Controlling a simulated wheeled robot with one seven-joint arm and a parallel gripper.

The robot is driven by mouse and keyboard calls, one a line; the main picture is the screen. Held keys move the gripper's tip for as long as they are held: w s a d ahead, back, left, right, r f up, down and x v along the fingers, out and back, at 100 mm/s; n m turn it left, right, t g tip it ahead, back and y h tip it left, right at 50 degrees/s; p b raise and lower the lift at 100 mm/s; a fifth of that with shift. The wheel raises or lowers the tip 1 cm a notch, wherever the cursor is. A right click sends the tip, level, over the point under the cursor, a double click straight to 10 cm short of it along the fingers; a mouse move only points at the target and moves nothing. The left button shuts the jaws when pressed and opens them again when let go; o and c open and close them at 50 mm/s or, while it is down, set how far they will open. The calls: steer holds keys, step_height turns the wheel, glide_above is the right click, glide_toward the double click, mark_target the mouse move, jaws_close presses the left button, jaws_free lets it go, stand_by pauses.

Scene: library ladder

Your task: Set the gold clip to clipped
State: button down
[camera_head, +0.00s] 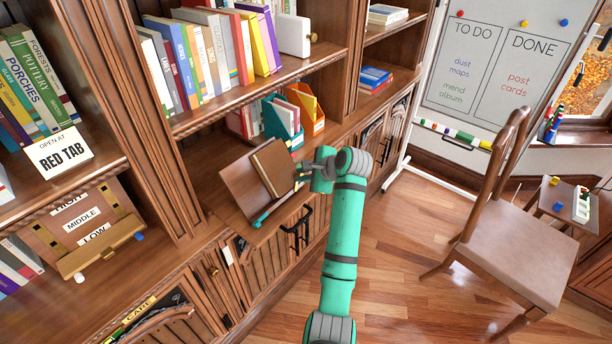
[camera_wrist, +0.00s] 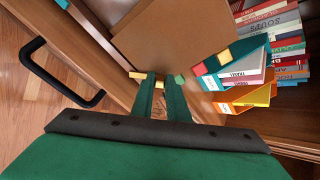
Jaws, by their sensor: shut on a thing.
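A brown book (camera_head: 273,168) leans on a tilted wooden stand (camera_head: 238,183) on the shelf. The book also shows large at the top of the wrist view (camera_wrist: 180,35). The gold clip (camera_wrist: 138,75) is a small yellow bar at the book's lower edge in the wrist view. My gripper (camera_wrist: 163,82) has its two green fingers close together with part of the clip between their tips. In the head view my gripper (camera_head: 304,173) is at the right edge of the book and hides most of the clip there.
Teal and orange file holders (camera_head: 311,107) with books stand just behind the book. A black handle (camera_head: 301,230) sticks out from the cabinet front below. A wooden chair (camera_head: 500,220) stands at the right. The floor between is clear.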

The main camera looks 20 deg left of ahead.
mark_target(287, 179)
steer(key=n, duration=0.1)
steer(key=s+n, duration=0.1)
steer(key=n, duration=0.1)
steer(key=s+a+n, duration=0.1)
steer(key=n, duration=0.1)
steer(key=shift+a+r+t+y, duration=0.1)
steer(key=shift+r+t+y, duration=0.2)
steer(key=shift+t, duration=0.1)
steer(key=shift+s+a+n, duration=0.1)
steer(key=shift+s+n, duration=0.2)
steer(key=shift+n, duration=0.6)
steer(key=shift+s+a+n, duration=0.1)
steer(key=shift+s+n, duration=0.2)
steer(key=shift+n, duration=0.6)
steer(key=c, duration=1.7)
jaws_free()
steer(key=v, duration=1)
steer(key=shift+s+d, duration=0.3)
steer(key=shift+d, duration=0.05)
